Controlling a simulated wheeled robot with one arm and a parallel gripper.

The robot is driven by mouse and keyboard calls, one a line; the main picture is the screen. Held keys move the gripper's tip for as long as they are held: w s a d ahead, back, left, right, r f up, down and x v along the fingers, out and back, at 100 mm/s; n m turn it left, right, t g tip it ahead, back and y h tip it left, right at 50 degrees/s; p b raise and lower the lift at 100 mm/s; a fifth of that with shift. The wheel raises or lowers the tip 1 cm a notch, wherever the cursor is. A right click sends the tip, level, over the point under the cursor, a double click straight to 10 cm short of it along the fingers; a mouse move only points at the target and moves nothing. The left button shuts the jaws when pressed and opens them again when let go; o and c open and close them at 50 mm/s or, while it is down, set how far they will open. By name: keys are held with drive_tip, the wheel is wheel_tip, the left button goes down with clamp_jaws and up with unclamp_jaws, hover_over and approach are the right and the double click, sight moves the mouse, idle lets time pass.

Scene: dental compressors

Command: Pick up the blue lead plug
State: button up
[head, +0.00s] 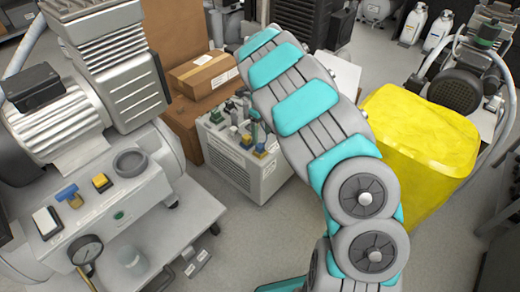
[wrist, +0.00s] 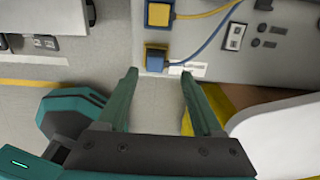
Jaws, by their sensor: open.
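In the wrist view, the blue lead plug (wrist: 155,61) is a small dark blue block with a tan edge, set on a grey panel with a blue cable running up and right from it. My gripper (wrist: 159,76) is open, its two teal fingers spread apart. The plug lies ahead of the gap between the fingertips, nearer the left finger. Nothing is held between the fingers. I cannot pick out the blue plug surely there.
A yellow plug (wrist: 159,15) with a yellow cable sits above the blue one. In the head view, a grey box (head: 233,165) with several small fittings stands behind my arm. A yellow bin (head: 425,140) is right of the arm, and a large compressor (head: 70,120) stands at left.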

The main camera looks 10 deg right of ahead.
sight(260, 145)
drive_tip(key=f, duration=0.5)
drive_tip(key=shift+s+a+f+p, duration=0.2)
drive_tip(key=shift+s+a+p, duration=0.05)
drive_tip(key=shift+a+p, duration=0.05)
clamp_jaws()
